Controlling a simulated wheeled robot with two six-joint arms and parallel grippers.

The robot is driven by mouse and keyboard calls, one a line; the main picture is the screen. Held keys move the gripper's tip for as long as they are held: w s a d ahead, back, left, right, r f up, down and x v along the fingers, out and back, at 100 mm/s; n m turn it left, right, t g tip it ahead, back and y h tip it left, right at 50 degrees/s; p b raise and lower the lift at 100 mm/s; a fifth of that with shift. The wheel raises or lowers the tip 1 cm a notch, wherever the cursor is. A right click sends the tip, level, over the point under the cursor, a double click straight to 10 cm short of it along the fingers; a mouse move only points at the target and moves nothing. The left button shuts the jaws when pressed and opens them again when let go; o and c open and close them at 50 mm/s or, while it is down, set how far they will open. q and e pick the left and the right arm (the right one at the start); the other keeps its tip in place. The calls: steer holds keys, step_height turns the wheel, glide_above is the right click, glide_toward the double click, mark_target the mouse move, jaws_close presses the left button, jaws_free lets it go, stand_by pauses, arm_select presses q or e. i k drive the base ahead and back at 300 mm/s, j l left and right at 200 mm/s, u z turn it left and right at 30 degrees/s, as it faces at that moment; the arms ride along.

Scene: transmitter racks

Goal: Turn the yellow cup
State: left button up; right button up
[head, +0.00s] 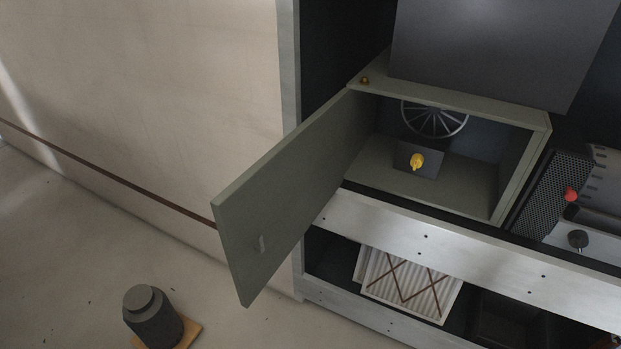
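A small yellow cup-like knob (417,161) sits on a dark square plate (427,171) inside an open compartment of the rack. The compartment's grey-green door (290,200) stands swung open to the left, with a small handle (262,244) on its face. A round spoked fan grille (435,118) is on the compartment's back wall, behind the yellow cup. Neither of my grippers shows in the head view.
A white beam (480,257) runs below the compartment, over a lower bay with a pleated filter (410,285). A perforated panel (552,194), a red knob (571,193) and a black knob (578,238) are at right. A dark cylinder (153,318) stands on the floor at lower left.

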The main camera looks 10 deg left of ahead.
mark_target(417, 160)
steer(key=i+j+z, duration=0.1)
steer(key=j+z, duration=0.65)
steer(key=z, duration=0.15)
steer(key=j+z, duration=0.2)
steer(key=j, duration=1.35)
